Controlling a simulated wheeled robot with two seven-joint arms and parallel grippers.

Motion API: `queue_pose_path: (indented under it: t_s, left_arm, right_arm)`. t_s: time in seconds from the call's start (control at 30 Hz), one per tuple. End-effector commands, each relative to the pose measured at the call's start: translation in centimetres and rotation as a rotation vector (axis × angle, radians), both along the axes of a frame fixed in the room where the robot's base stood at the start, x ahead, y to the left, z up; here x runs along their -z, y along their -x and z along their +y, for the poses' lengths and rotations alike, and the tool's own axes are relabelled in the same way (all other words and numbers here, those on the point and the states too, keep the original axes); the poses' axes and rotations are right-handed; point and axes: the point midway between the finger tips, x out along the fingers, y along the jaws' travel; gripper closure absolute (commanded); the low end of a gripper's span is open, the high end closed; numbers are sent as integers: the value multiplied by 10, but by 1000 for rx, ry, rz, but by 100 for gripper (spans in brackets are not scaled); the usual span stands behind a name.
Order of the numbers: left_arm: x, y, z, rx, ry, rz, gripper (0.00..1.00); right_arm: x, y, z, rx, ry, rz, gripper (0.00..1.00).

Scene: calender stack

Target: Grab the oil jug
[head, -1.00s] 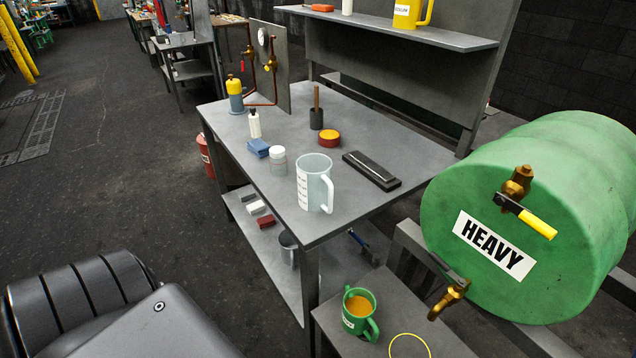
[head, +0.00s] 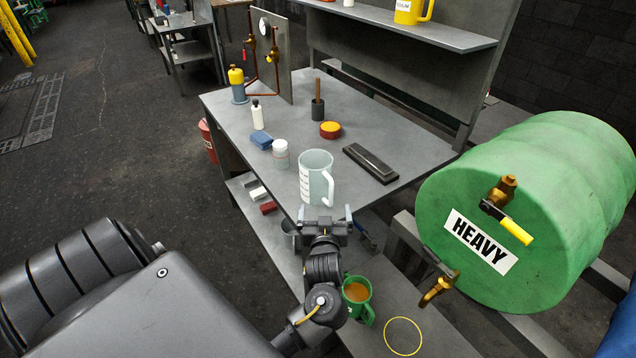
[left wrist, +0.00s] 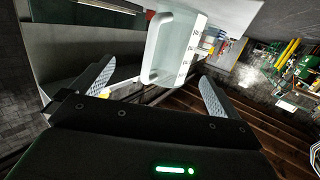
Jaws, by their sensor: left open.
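A pale translucent measuring jug (head: 313,180) with dark markings stands upright near the front corner of the grey workbench (head: 400,165), its handle to the right. A green jug (head: 357,302) holding amber liquid stands on the low stand beneath the green drum's tap, partly behind my left arm. My left gripper (head: 324,214) is open and empty, just in front of the measuring jug at the bench edge. In the left wrist view the measuring jug (left wrist: 175,48) shows beyond and between the open fingers, with its handle on the left. My right gripper is not in view.
The green drum (head: 530,200) marked HEAVY is at the right, with brass taps jutting out. A white jar (head: 281,155), a blue block (head: 261,141), a red-yellow tin (head: 330,130) and a dark flat box (head: 370,163) stand near the measuring jug. A yellow ring (head: 403,336) marks the stand.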

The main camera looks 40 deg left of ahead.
Motion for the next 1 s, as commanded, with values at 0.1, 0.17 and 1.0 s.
queue_pose_path:
  t_s: [0.1, 0.17, 1.0]
  left_arm:
    - [-19, -3, 10, -98, -63, -62, 0]
    - [-24, -3, 13, -126, -82, -77, 0]
    - [-27, -45, 60, -145, -97, -86, 0]
  right_arm:
    - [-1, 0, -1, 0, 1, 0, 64]
    - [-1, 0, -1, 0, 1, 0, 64]
    - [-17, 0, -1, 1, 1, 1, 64]
